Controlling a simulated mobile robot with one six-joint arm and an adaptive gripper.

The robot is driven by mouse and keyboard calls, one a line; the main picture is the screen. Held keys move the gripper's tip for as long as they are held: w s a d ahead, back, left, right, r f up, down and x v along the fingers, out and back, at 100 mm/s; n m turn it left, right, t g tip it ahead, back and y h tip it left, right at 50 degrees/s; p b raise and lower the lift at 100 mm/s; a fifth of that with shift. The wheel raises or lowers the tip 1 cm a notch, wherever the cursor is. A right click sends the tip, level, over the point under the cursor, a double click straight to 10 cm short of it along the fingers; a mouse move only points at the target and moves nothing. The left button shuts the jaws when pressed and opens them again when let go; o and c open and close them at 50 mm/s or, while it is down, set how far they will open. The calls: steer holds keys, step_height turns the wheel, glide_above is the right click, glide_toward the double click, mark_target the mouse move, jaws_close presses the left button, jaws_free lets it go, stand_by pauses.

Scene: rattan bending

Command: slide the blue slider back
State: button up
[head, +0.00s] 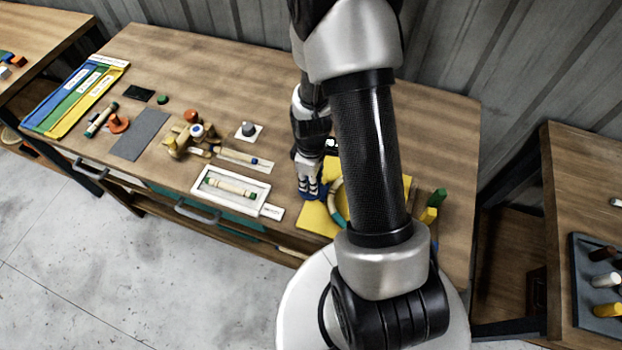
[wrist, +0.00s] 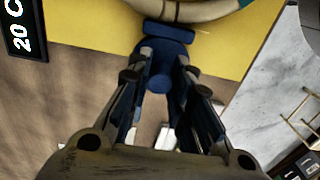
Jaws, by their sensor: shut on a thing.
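The blue slider (wrist: 165,52) sits at the edge of a yellow board (wrist: 95,20) in the wrist view. Its wider front part lies close to a pale curved rattan piece (wrist: 195,8). My gripper (wrist: 158,75) is shut on the slider's rear part, with a finger on each side. In the head view my gripper (head: 308,186) points down at the left edge of the yellow board (head: 317,218), with a bit of the blue slider (head: 318,194) showing beside the fingers. My arm hides much of the board and the curved piece (head: 338,203).
A white tray with a rattan piece (head: 252,202) lies left of the board. A small dark display (wrist: 24,30) stands near the board. Green and yellow blocks (head: 430,212) are at the table's right. A grey mat (head: 140,135) lies further left.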

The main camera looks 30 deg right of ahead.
jaws_close()
steer(key=w+a, duration=0.2)
steer(key=w, duration=0.1)
steer(key=shift+w+a, duration=0.1)
steer(key=shift+a, duration=0.1)
steer(key=shift+d, duration=0.1)
steer(key=shift+o, duration=1.1)
jaws_free()
steer(key=o, duration=0.4)
steer(key=shift+a, duration=0.2)
steer(key=shift+o, duration=0.5)
steer(key=shift+d, duration=0.1)
